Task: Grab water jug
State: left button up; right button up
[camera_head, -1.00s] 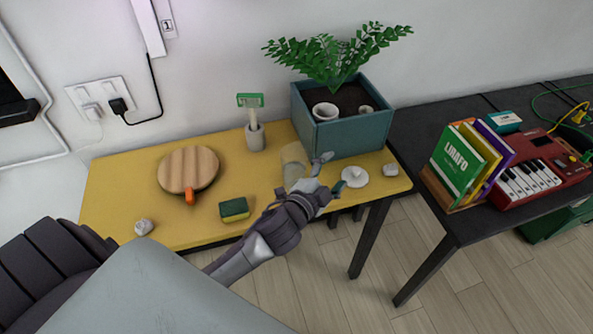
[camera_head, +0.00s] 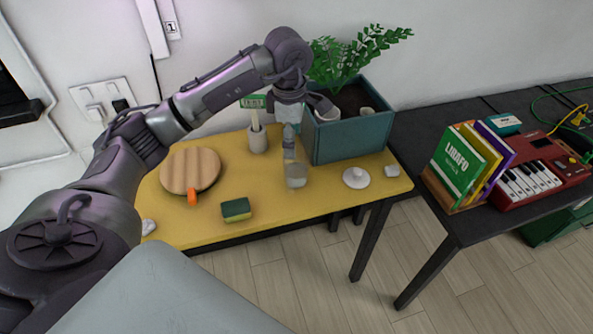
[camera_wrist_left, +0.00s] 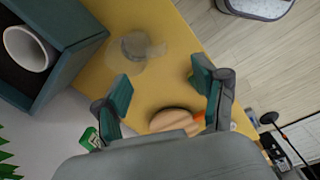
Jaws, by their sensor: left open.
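The water jug (camera_head: 297,178) looks like a see-through, pale vessel on the yellow table, in front of the teal planter. It shows as a clear round shape from above in the left wrist view (camera_wrist_left: 135,47). My left gripper (camera_head: 289,150) points down over the jug, and its near finger hides part of it in the head view. In the left wrist view my left gripper (camera_wrist_left: 160,88) has its two teal-padded fingers wide apart with nothing between them. The jug lies beyond the fingertips there. My right gripper is not in view.
The planter (camera_head: 350,138) with a fern and small pots stands close behind the jug. The yellow table's front edge is near.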

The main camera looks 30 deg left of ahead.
aim_at(290, 170)
pick_arm(q)
jog(key=f, duration=0.2)
jog(key=f+p, duration=0.1)
jog(key=f, duration=0.5)
jog(key=shift+w+a+f+p, duration=0.15)
jog(key=shift+w+a+p, duration=0.05)
jog(key=shift+a+p, duration=0.15)
jog(key=f, duration=0.1)
jog(key=f+p, duration=0.1)
jog(key=f, duration=0.1)
jog(key=f+p, duration=0.1)
jog(key=f, duration=0.1)
jog(key=shift+w+a, duration=0.35)
jog(key=shift+f, duration=0.15)
grip_shut()
